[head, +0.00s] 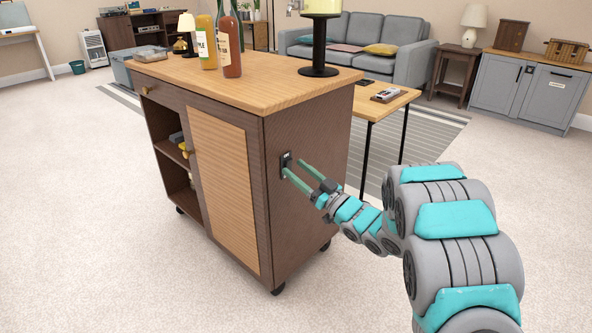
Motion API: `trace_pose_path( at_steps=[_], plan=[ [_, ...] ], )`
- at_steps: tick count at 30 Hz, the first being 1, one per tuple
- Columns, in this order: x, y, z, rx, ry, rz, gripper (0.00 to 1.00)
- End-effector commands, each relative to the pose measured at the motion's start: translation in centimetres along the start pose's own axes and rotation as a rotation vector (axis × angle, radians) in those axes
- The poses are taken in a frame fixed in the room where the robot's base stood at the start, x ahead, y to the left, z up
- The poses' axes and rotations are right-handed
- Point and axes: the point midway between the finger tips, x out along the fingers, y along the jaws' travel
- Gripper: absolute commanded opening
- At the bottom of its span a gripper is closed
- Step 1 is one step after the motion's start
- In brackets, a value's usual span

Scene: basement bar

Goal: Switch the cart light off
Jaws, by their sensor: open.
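The wooden cart (304,230) stands on casters in the middle, with a light wood top and dark brown sides. A small dark switch plate (286,159) with a pale part is fixed to its right side panel, below the top. My gripper (293,167) is open, its two green fingers pointing at the plate. The fingertips are at or very close to the plate and partly cover it; contact cannot be told. A small lamp (187,22) with a cream shade and dark base stands on the cart top; whether it is lit is unclear.
Bottles (229,45) and a dispenser on a black stand (319,50) are on the cart top. A low table (388,97) with a game controller stands close behind the cart's right side. A grey sofa (355,55) is further back. The carpet in front is clear.

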Motion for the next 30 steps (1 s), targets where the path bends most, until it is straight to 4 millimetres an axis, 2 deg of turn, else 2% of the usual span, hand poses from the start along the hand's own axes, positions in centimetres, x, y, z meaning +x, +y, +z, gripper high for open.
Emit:
trace_pose_path(
  at_steps=[6, 12, 17, 26, 30],
  plan=[
    [-3.7, 0.2, 0.0, -0.003, -0.002, 0.003, 0.6],
    [-6.2, 0.1, 0.1, 0.0, -0.002, 0.001, 0.6],
    [-6.9, 0.1, 0.0, 0.0, -0.001, 0.002, 0.6],
    [-6.8, 0.1, 0.0, -0.003, -0.004, 0.003, 0.6],
    [-6.7, 1.3, 0.1, -0.046, -0.072, 0.049, 0.6]
  ],
)
